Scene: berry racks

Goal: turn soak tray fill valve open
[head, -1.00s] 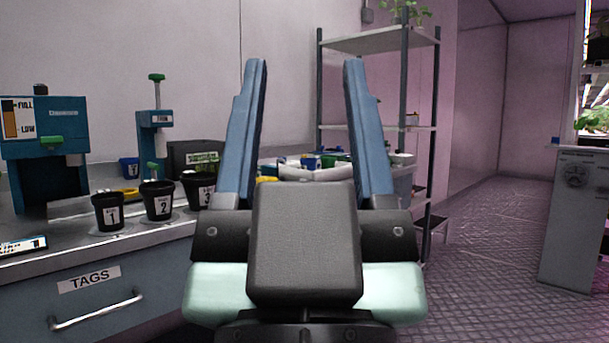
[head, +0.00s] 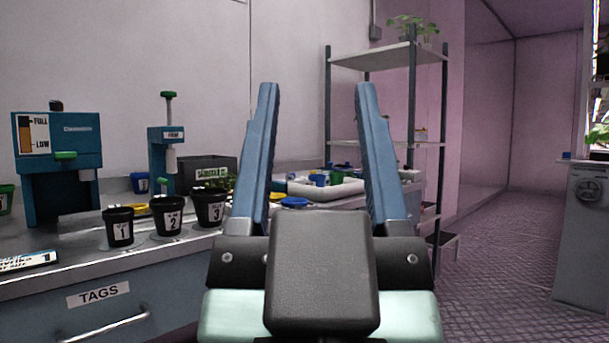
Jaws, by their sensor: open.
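My gripper (head: 316,92) is in the middle of the head view, its two blue fingers upright and spread wide apart. Nothing is between them. No part in view is clearly marked as the soak tray fill valve. A white tray (head: 350,190) with small coloured items in it sits at the bench's far right end, partly behind my right finger. My gripper touches none of these.
Black pots numbered 1 (head: 118,228), 2 (head: 168,217) and 3 (head: 209,208) stand along the bench. A drawer marked TAGS (head: 98,294) is below. A shelf rack (head: 414,100) stands behind. A grey cabinet (head: 584,235) is at the right, with open floor (head: 492,255) before it.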

